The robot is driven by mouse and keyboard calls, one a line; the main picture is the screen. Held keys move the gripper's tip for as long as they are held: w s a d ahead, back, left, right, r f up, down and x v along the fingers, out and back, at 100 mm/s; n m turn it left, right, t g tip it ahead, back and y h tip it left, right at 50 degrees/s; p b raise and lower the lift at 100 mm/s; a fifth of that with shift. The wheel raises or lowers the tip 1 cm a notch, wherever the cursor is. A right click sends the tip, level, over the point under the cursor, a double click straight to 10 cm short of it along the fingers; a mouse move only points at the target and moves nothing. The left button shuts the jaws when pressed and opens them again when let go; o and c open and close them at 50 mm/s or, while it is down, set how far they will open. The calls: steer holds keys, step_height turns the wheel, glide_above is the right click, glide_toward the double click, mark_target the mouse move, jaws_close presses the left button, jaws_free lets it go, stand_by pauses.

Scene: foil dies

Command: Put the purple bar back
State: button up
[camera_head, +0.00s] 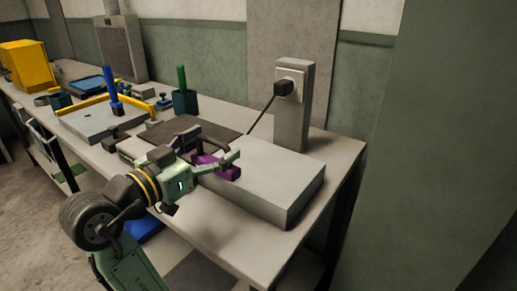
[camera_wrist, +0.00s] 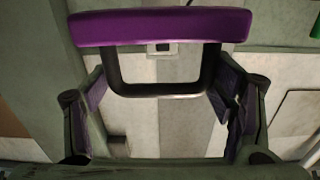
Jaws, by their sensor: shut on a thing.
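The purple bar (camera_head: 226,172) is in my gripper (camera_head: 210,155), over the near part of a long light-grey block (camera_head: 290,185) on the bench. In the wrist view the bar (camera_wrist: 160,26) lies across the top of the picture, with a black loop-shaped handle (camera_wrist: 160,90) below it. The fingers of my gripper (camera_wrist: 163,100) stand at the two sides of this handle and hold it. In the head view my gripper hides part of the bar, and I cannot tell whether the bar touches the block.
A dark flat plate (camera_head: 170,133) lies behind my gripper. A post with a plugged socket (camera_head: 292,85) stands behind the block. A grey slab (camera_head: 88,122) with a yellow bar (camera_head: 93,101), a blue upright handle (camera_head: 111,84) and a green upright handle (camera_head: 181,77) are further left.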

steer(key=w+d, duration=0.2)
steer(key=d, duration=0.1)
steer(key=w+d+p, duration=0.1)
steer(key=w+d, duration=0.1)
steer(key=w+d+p, duration=0.1)
steer(key=w+d, duration=0.1)
steer(key=d, duration=0.1)
steer(key=shift+w+d+f, duration=0.25)
steer(key=shift+d+f, duration=0.05)
steer(key=shift+f, duration=0.1)
steer(key=shift+f+p, duration=0.45)
steer(key=shift+f, duration=1.35)
steer(key=shift+f, duration=0.2)
steer(key=o, duration=1.5)
steer(key=shift+c, duration=0.2)
